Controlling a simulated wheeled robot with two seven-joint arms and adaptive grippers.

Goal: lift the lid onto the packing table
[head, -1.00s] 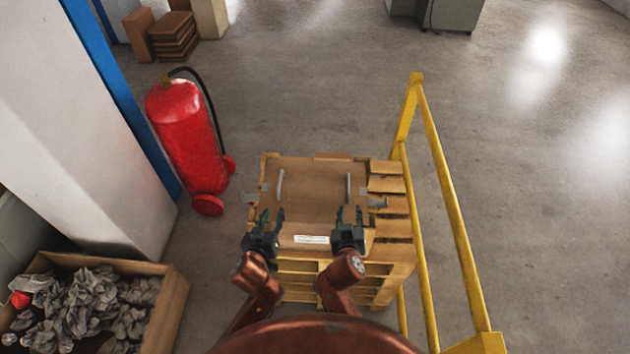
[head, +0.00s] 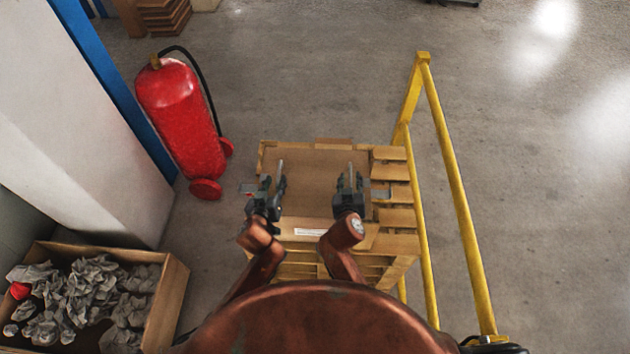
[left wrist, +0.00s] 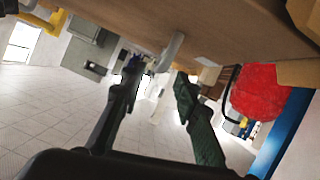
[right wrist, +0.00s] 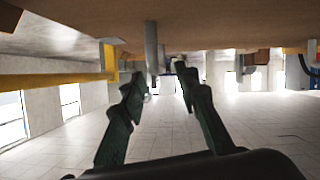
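The lid is a flat brown board (head: 314,185) on top of a wooden crate-like stack, with two upright grey handles. My left gripper (head: 273,182) is at the near end of the left handle (head: 281,166). In the left wrist view this handle (left wrist: 172,50) shows between and beyond my spread, empty fingers. My right gripper (head: 349,182) is at the near end of the right handle (head: 351,167). In the right wrist view that handle (right wrist: 151,45) lies between the lines of my open fingers, nearer one finger. I cannot tell whether any finger touches a handle. No packing table is clearly identifiable.
A yellow rail (head: 447,170) runs close along the right of the stack. A red fire extinguisher (head: 182,125) stands to the left, near a white pillar (head: 75,130). A box of crumpled paper (head: 172,305) sits at lower left. Floor beyond the stack is clear.

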